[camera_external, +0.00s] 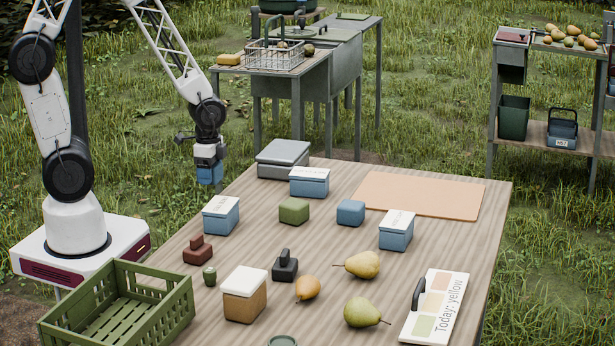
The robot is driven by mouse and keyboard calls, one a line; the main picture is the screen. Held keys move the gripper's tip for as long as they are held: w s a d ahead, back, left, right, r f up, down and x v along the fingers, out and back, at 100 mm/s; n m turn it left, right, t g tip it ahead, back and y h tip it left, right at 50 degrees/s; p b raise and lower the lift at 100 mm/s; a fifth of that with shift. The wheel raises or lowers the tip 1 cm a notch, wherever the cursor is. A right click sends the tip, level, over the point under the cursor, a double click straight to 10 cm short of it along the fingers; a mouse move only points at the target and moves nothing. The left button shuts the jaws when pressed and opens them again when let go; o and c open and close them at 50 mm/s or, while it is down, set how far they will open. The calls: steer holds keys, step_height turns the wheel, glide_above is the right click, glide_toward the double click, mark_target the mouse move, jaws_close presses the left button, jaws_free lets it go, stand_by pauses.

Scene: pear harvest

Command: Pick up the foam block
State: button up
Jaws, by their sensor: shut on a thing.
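My gripper (207,163) hangs in the air at the upper left, beyond the left edge of the wooden table. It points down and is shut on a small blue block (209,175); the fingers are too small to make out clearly. A green rounded block (293,211) and another blue rounded block (351,212) lie apart in the middle of the table. No label tells which of these blocks is foam.
On the table (330,260) are lidded blue boxes (221,215), a grey box (283,158), a brown box (244,295), stamps (285,266), pears (362,264) and a "Today: yellow" board (435,307). A green crate (118,308) stands at front left. The peach mat (420,194) is bare.

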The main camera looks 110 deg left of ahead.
steer(key=shift+s+d+r, duration=0.1)
steer(key=shift+s+d, duration=0.6)
steer(key=shift+s, duration=0.2)
steer(key=shift+s+d+r, duration=0.1)
steer(key=shift+s+d, duration=0.55)
steer(key=shift+s, duration=0.2)
steer(key=shift+r, duration=0.1)
